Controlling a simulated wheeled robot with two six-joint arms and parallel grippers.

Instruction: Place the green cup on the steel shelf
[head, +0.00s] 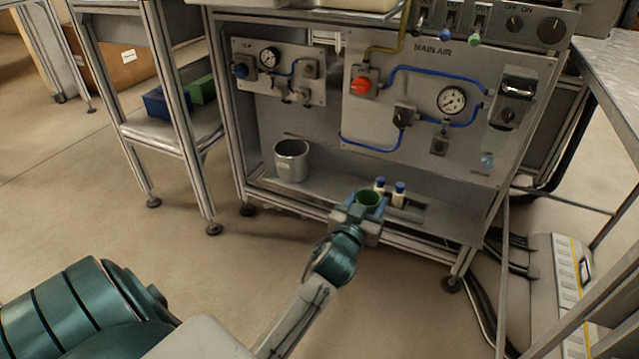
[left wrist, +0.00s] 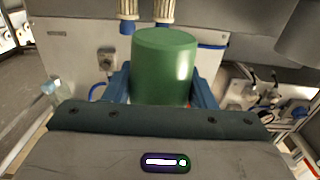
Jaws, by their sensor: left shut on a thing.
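The green cup (head: 369,199) is held by my left gripper (head: 362,217) near the front edge of the steel shelf (head: 335,197), low under the air panel. In the left wrist view the green cup (left wrist: 165,66) sits between the two blue fingers (left wrist: 163,88), which are shut on its sides. That view looks upside down. The cup's mouth is up in the head view. I cannot tell whether its base touches the shelf. My right gripper is not in view.
A steel beaker (head: 292,160) stands on the shelf's left part. Two white bottles with blue caps (head: 399,194) stand just behind and right of the cup. The shelf between beaker and cup is clear. The panel with gauges and blue hoses (head: 385,149) rises behind.

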